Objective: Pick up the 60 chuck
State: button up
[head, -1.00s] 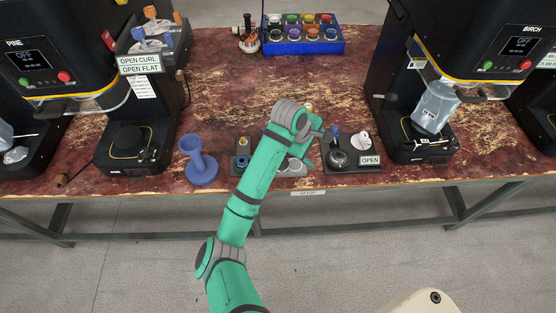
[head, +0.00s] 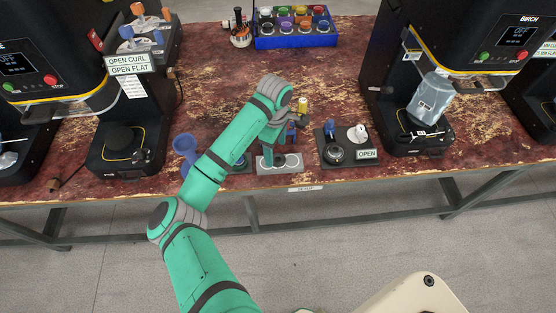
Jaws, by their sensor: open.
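No 60 marking is readable, so I cannot tell which piece is the 60 chuck. A grey plate (head: 299,167) with round light-coloured places lies at the table's front edge, partly behind my arm. My gripper (head: 279,156) hangs over this plate, pointing down. It is open, small and partly hidden by my arm. A yellow-topped piece (head: 303,105) and a blue piece (head: 291,132) stand just right of my wrist. A dark tray labelled OPEN (head: 345,148) to the right holds a dark round piece (head: 334,153) and a white piece (head: 357,133).
A blue rack (head: 297,42) of several coloured-top pieces stands at the back. A blue funnel-like stand (head: 185,148) is left of my arm. Black machines stand left (head: 125,150) and right (head: 425,138), the right one labelled BIRCH. The table's middle back is clear.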

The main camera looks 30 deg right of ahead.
aim_at(278, 160)
jog(key=shift+d+f, duration=0.2)
jog(key=shift+f, duration=1.15)
jog(key=shift+d+f, duration=0.2)
jog(key=shift+f, duration=1.1)
jog(key=shift+s, duration=0.1)
jog(key=c, duration=1.3)
jog(key=shift+r, duration=0.1)
